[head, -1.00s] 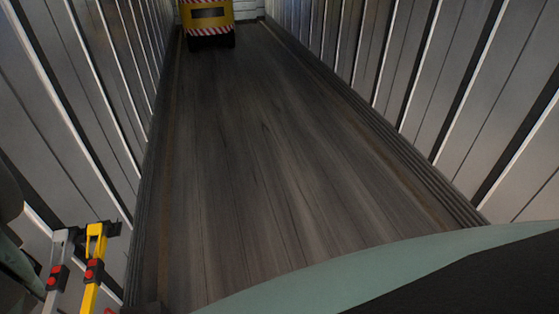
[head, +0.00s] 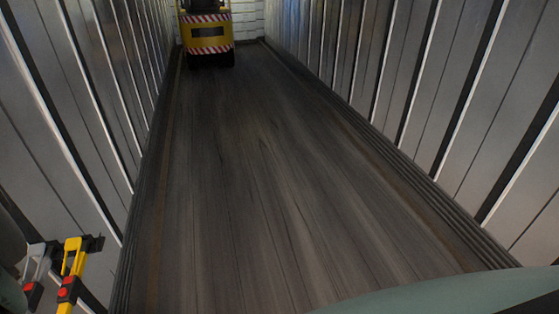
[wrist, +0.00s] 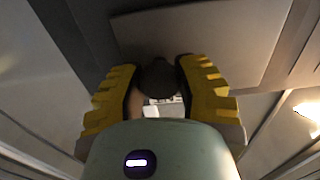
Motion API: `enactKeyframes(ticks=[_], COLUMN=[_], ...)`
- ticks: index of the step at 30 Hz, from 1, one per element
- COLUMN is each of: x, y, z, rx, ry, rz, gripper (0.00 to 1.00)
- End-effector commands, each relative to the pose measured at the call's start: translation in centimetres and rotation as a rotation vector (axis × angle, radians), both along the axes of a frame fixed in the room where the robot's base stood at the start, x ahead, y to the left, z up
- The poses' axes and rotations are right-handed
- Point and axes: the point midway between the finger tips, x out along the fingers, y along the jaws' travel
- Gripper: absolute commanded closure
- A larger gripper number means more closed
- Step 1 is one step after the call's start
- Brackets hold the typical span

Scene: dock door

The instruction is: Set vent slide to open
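No vent slide can be made out for certain in either view. In the wrist view, my gripper (wrist: 157,80) has two yellow ridged fingers standing apart. A dark rounded shape (wrist: 158,76) shows between them. I cannot tell what it is or whether the fingers touch it; clear gaps show beside it. A flat grey panel (wrist: 205,38) lies beyond the fingertips. My gripper is not in the head view.
A trailer-like space has ribbed metal walls (head: 480,110) and a bare dark plank floor (head: 250,190). A yellow forklift (head: 207,35) stands at the far end. A yellow bar (head: 70,275) and a grey bar (head: 35,275), both with red parts, are by the left wall.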

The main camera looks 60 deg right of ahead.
Motion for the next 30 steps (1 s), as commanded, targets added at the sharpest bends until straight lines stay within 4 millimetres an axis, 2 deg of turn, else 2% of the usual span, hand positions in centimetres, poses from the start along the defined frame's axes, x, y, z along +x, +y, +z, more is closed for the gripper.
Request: enactKeyframes(ticks=[1,9,20,30], x=[0.5,0.3,0.1,-1.1], y=[-0.5,-0.4,-0.3,-1.9], z=[0.1,0.1,0.0,0.0], rx=[0.001,0.001,0.002,0.001], ry=[-0.001,-0.002,-0.001,0.002], rz=[-0.015,-0.01,-0.006,-0.007], gripper=[0.62,0.35,0.35,0.35])
